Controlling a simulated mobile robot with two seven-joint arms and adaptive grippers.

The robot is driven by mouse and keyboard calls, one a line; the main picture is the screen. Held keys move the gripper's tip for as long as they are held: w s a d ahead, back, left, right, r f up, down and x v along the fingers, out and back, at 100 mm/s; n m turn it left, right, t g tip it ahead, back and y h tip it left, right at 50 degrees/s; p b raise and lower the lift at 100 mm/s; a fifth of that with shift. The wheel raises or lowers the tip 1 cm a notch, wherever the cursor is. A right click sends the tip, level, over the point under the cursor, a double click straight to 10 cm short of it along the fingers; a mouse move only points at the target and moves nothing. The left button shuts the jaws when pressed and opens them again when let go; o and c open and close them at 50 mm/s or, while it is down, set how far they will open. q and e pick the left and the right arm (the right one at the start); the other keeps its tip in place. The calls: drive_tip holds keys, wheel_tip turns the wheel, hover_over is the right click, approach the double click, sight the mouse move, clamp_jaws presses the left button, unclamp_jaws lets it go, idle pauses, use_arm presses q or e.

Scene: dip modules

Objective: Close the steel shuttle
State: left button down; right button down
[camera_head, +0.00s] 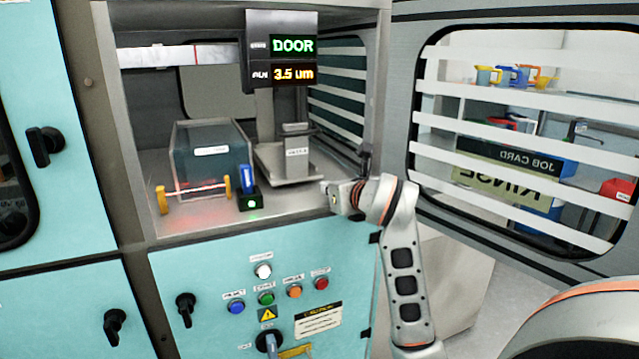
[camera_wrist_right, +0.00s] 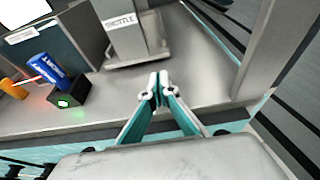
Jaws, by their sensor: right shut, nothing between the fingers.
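The steel shuttle (camera_head: 296,160) is a grey upright block on a flat grey base, inside the open chamber, right of its middle. Its label reads SHUTTLE in the right wrist view (camera_wrist_right: 143,38). My right gripper (camera_head: 328,193) is at the chamber's front right edge, in front and to the right of the shuttle. In the right wrist view its teal fingers (camera_wrist_right: 153,92) are together and empty, apart from the shuttle's base. My left gripper is in neither view.
A clear tank (camera_head: 212,160) stands on the chamber's left, behind a low rail with yellow posts (camera_head: 162,200). A blue piece (camera_head: 247,178) stands in a black holder with a green light. A display (camera_head: 283,60) reads DOOR and 3.5 um. A striped window panel (camera_head: 515,140) stands right.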

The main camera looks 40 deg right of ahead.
sight(319, 191)
drive_tip(key=x, duration=0.2)
drive_tip(key=r+x, duration=0.1)
drive_tip(key=x, duration=0.2)
drive_tip(key=shift+w+d, duration=0.15)
drive_tip(key=shift+w, duration=0.3)
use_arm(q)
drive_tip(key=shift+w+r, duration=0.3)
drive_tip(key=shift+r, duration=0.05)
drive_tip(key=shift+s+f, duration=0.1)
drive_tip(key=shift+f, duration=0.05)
